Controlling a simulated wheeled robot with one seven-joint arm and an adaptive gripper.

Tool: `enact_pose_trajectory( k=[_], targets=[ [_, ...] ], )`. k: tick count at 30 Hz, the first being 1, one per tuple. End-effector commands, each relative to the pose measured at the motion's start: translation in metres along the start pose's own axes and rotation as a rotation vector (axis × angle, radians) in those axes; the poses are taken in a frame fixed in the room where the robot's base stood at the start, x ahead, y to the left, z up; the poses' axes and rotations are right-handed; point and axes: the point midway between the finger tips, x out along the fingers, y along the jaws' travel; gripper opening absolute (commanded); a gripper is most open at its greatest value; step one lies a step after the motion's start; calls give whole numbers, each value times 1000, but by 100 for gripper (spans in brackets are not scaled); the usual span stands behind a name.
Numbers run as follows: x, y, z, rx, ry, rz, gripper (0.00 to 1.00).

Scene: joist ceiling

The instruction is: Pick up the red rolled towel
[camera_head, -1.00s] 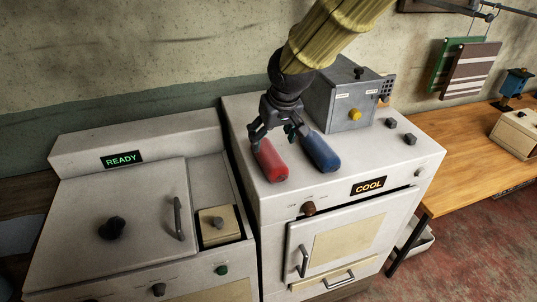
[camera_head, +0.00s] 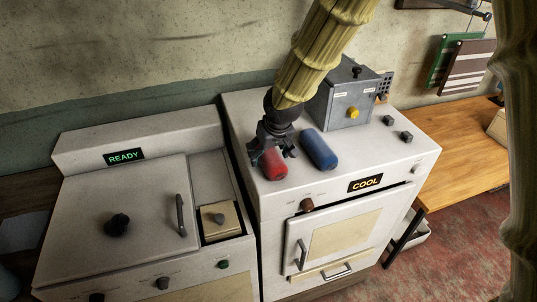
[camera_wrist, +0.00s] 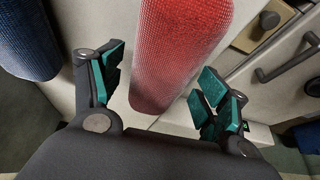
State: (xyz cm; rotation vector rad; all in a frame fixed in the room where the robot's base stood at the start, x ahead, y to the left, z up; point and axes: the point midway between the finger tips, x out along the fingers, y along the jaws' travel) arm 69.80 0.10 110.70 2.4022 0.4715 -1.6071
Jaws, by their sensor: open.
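The red rolled towel (camera_head: 275,164) lies on the white top of the right-hand appliance, near its left edge. My gripper (camera_head: 271,157) is over it, pointing down, and hides part of it. In the wrist view the red towel (camera_wrist: 178,55) runs between my gripper's two teal-padded fingers (camera_wrist: 163,92), which are open. There is a visible gap on the left of the towel, and the right finger is close to it; I cannot tell whether they touch.
A blue rolled towel (camera_head: 319,150) lies just right of the red one; it also shows in the wrist view (camera_wrist: 27,40). A grey metal box (camera_head: 345,97) stands behind on the appliance top (camera_head: 378,155). A lidded white machine (camera_head: 110,205) is at left, a wooden table (camera_head: 455,150) at right.

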Motion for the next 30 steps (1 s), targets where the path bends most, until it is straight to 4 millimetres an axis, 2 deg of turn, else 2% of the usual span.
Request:
enact_pose_trajectory(
  k=[8, 11, 17, 30],
  targets=[
    [2, 0, 0, 0, 1, 0, 75],
    [2, 0, 0, 0, 1, 0, 60],
    [2, 0, 0, 0, 0, 0, 24],
    [-4, 1, -3, 0, 2, 1, 23]
  ],
)
